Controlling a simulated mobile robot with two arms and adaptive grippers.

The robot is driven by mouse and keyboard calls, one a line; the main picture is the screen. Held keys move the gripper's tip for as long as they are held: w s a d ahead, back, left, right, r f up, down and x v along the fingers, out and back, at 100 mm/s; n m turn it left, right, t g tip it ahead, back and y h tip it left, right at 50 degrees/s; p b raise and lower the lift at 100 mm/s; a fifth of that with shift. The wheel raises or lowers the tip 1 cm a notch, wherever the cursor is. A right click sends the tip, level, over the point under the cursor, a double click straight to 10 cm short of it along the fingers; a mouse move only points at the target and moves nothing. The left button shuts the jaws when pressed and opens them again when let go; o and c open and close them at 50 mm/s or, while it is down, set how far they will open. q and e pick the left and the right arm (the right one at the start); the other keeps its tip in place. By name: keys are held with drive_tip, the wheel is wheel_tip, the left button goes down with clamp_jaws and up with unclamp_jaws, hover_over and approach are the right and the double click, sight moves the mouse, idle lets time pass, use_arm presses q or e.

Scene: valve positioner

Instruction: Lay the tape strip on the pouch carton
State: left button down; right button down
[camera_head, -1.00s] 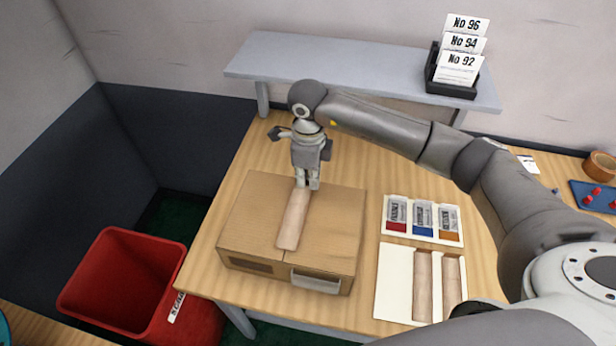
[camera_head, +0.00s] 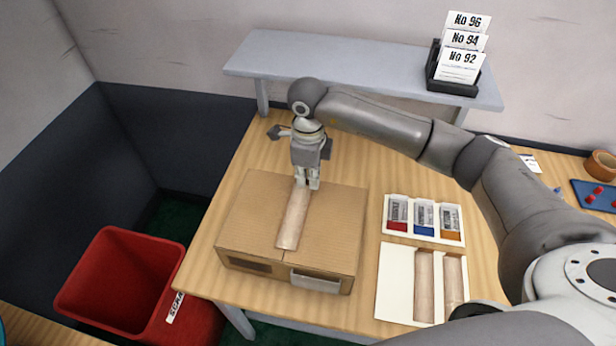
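The pouch carton (camera_head: 240,219) is a closed brown box on the wooden table. A tan tape strip (camera_head: 291,224) lies lengthwise along the middle of its top, its near end close to the front edge. My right gripper (camera_head: 308,186) points down at the far end of the strip, with its fingertips at or just above the carton top. The fingers look close together. The far end of the strip is partly hidden by them, so I cannot tell whether they grip it. My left gripper is out of view.
A white tray (camera_head: 393,283) with two more tan strips lies right of the carton, below a holder (camera_head: 424,235) of red, blue and orange packs. A red bin (camera_head: 118,285) stands left of the table. A grey shelf (camera_head: 340,63) with numbered cards runs behind.

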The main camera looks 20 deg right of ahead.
idle(0.3)
drive_tip(key=c, duration=1.6)
unclamp_jaws()
drive_tip(key=shift+o, duration=0.2)
